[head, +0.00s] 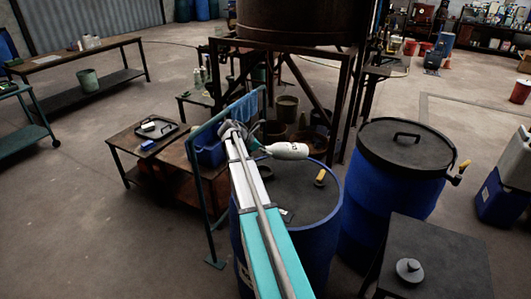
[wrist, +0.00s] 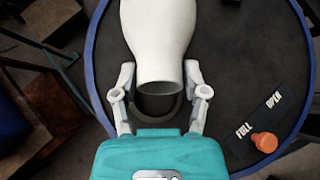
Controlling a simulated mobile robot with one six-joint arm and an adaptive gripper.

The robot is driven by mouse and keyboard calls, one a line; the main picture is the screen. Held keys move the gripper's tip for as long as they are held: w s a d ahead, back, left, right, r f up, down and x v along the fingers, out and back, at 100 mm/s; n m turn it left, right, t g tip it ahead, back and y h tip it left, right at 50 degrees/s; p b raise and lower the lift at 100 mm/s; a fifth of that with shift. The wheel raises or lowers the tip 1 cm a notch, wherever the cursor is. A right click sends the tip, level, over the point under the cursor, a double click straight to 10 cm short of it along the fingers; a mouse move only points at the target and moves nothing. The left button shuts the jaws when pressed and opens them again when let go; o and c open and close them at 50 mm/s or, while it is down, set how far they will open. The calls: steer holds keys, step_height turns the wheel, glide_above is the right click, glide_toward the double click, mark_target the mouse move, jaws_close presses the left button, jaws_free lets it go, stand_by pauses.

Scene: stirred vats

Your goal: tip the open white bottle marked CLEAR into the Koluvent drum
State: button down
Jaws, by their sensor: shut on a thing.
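A white bottle (head: 288,151) lies nearly level in the air, its body pointing right from my gripper (head: 257,144). A small dark mark shows on its side; I cannot read it. In the wrist view the bottle (wrist: 160,28) narrows toward my gripper (wrist: 159,72), whose two fingers are shut on it. A blue drum (head: 318,240) with a dark top stands below the bottle. The drum's blue rim (wrist: 90,60) also shows in the wrist view. No drum name is readable.
A second blue drum (head: 377,205) with a black handled lid (head: 408,140) stands to the right. A dark stand (head: 435,255) is at the front right. A teal rail (head: 202,190) and low table (head: 150,140) lie left. A large tank (head: 290,20) stands behind.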

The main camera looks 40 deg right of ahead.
steer(key=shift+w+a+f+g+h+b, duration=0.15)
steer(key=shift+f+h+b, duration=0.6)
steer(key=shift+b, duration=0.95)
steer(key=shift+s+a+f+g+h+b, duration=0.15)
steer(key=shift+f+h+b, duration=0.3)
steer(key=shift+f+b, duration=0.95)
steer(key=shift+w+f+g+h+b, duration=0.15)
steer(key=shift+f+h+b, duration=0.45)
steer(key=shift+b, duration=1.45)
steer(key=shift+a+r+g+h+b, duration=0.15)
steer(key=shift+g+h+b, duration=0.15)
steer(key=shift+h+b, duration=0.7)
steer(key=shift+a+f+g+h+b, duration=0.2)
steer(key=shift+h+b, duration=0.25)
steer(key=shift+b, duration=0.9)
steer(key=shift+a+r+g+h+b, duration=0.15)
steer(key=shift+g+h+b, duration=0.2)
steer(key=shift+h+b, duration=0.65)
